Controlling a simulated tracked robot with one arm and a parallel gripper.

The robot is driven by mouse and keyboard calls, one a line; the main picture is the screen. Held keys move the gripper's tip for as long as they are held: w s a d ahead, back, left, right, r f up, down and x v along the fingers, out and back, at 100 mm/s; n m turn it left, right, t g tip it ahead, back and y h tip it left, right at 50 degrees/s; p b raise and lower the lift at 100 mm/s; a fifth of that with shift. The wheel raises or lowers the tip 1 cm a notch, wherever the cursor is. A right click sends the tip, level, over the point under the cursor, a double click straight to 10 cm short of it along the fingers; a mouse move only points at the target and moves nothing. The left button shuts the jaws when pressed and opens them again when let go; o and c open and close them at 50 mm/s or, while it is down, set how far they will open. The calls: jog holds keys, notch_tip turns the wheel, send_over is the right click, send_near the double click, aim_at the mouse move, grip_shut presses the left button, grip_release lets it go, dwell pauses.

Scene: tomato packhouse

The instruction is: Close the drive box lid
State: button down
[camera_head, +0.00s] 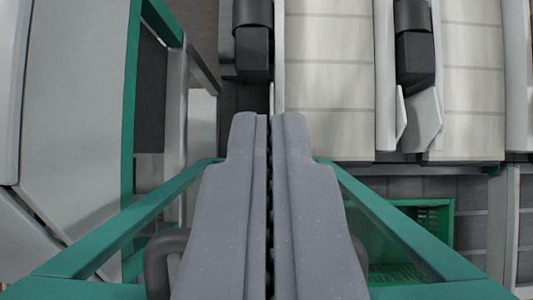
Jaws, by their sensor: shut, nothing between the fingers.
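My gripper (268,118) comes up from the bottom middle of the view, its two grey fingers side by side with only a thin dark line between them. It is shut and empty. No part is clearly recognisable as the drive box or its lid. A large flat light-grey panel (70,90) fills the upper left, apart from the fingers in the picture. I cannot tell whether it belongs to the drive box. The fingers hide what lies directly behind them.
Two pale belts, a left one (330,75) and a right one (470,75), run up the picture. A black unit (252,50) and another black unit (415,60) sit beside them. A green crate (436,212) is at lower right. A green upright (131,100) stands left.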

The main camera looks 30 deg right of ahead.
jog(key=shift+s+a+f+p, duration=0.25)
jog(key=shift+s+a+f, duration=0.1)
jog(key=shift+s+f, duration=0.3)
jog(key=shift+s+a+f+p, duration=0.2)
jog(key=shift+s+a+f, duration=0.2)
jog(key=shift+f, duration=0.4)
